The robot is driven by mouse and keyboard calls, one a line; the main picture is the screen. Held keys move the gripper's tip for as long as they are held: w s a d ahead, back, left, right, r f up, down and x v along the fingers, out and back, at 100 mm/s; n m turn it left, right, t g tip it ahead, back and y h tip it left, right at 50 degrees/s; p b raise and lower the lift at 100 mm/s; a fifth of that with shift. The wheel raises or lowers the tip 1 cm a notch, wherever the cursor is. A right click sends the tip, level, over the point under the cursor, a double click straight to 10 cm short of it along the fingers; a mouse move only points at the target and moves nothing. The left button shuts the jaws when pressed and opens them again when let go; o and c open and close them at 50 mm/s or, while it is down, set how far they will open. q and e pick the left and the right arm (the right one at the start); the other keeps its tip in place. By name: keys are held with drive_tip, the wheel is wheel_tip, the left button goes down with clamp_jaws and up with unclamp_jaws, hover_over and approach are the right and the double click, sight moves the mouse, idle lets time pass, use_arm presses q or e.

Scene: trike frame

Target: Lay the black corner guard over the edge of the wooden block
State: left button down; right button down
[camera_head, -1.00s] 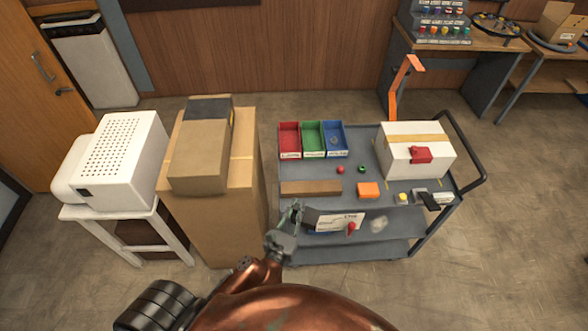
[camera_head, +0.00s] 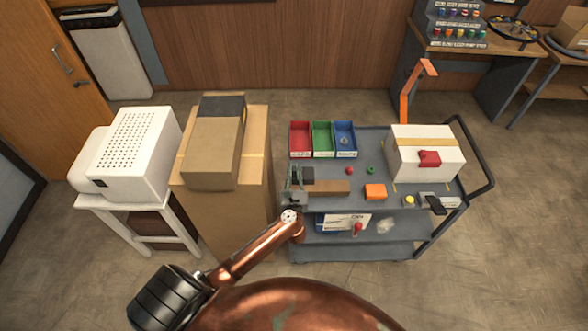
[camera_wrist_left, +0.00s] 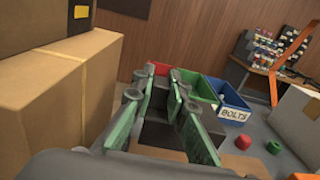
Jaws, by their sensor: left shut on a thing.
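The wooden block (camera_head: 333,187) is a long brown bar lying on the grey cart top, near its front left. The black corner guard (camera_head: 309,174) is a small dark piece at the block's left end, and it also shows between the fingers in the left wrist view (camera_wrist_left: 155,134). My left gripper (camera_head: 296,178) is shut on the guard; its green fingers show in the left wrist view (camera_wrist_left: 157,112). The guard covers part of the block's left end from the head camera. I cannot tell whether it touches the block. My right gripper is not in view.
Red, green and blue bins (camera_head: 322,139) stand behind the block. An orange block (camera_head: 375,191) and small red and green parts lie to its right. A white box (camera_head: 425,152) stands at the cart's right. Tall cardboard boxes (camera_head: 235,195) stand close left of my gripper.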

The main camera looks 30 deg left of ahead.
sight(294, 187)
use_arm(q)
drive_tip(key=shift+s, duration=0.1)
drive_tip(key=shift+f+b, duration=0.6)
drive_tip(key=shift+f, duration=0.15)
drive_tip(key=shift+f+b, duration=1.2)
drive_tip(key=shift+f, duration=0.4)
wheel_tip(294, 187, down, 3)
drive_tip(key=shift+d+r+b, duration=0.1)
drive_tip(key=shift+r+b, duration=0.1)
drive_tip(key=shift+b, duration=0.8)
drive_tip(key=shift+f+b, duration=0.6)
drive_tip(key=shift+f, duration=0.15)
drive_tip(key=c, duration=1.9)
unclamp_jaws()
drive_tip(key=shift+o, duration=0.3)
